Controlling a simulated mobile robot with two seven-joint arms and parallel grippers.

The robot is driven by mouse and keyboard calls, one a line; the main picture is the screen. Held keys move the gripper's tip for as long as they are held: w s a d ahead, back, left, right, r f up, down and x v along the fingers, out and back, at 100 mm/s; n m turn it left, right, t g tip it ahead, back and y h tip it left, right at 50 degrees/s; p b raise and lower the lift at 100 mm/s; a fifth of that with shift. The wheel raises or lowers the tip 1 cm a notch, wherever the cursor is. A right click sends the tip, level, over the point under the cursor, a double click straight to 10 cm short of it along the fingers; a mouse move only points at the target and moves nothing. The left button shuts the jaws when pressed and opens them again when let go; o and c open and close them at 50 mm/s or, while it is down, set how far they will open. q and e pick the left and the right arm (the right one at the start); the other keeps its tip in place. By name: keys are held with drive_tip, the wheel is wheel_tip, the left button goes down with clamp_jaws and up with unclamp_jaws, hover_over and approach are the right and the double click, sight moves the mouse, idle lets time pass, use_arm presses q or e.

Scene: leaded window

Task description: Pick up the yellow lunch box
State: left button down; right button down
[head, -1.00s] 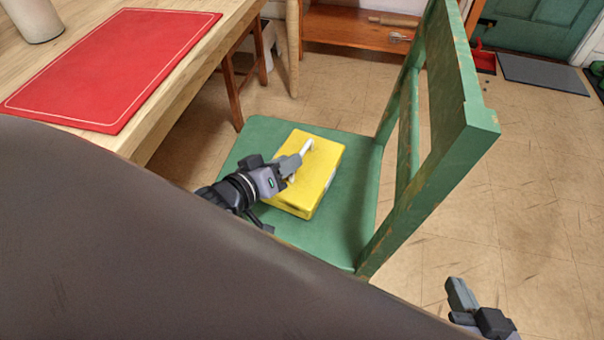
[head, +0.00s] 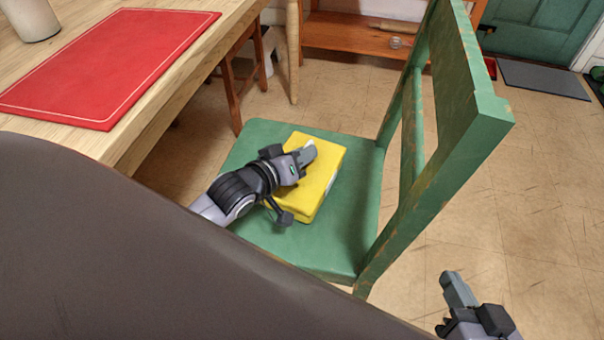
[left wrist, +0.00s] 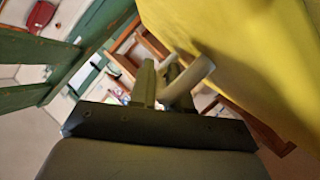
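The yellow lunch box (head: 326,178) lies flat on the green chair's seat. It fills the upper right of the left wrist view (left wrist: 245,45). My left gripper (head: 307,153) is over the box top at its white handle and hides most of the handle in the head view. In the left wrist view, the white handle (left wrist: 196,78) crosses right at the fingers, which stand close together; I cannot tell whether they are clamped on it. My right gripper (head: 455,288) is low at the right, over the floor and away from the box; its finger opening is not clear.
The green chair (head: 345,250) has its backrest at the right of the box. A wooden table (head: 160,105) with a red mat (head: 110,60) stands at the left. A low wooden shelf (head: 350,35) is at the back. The floor at right is open.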

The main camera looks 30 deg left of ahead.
drive_tip(key=shift+s+f, duration=0.2)
drive_tip(key=shift+f, duration=0.1)
idle(0.8)
idle(0.6)
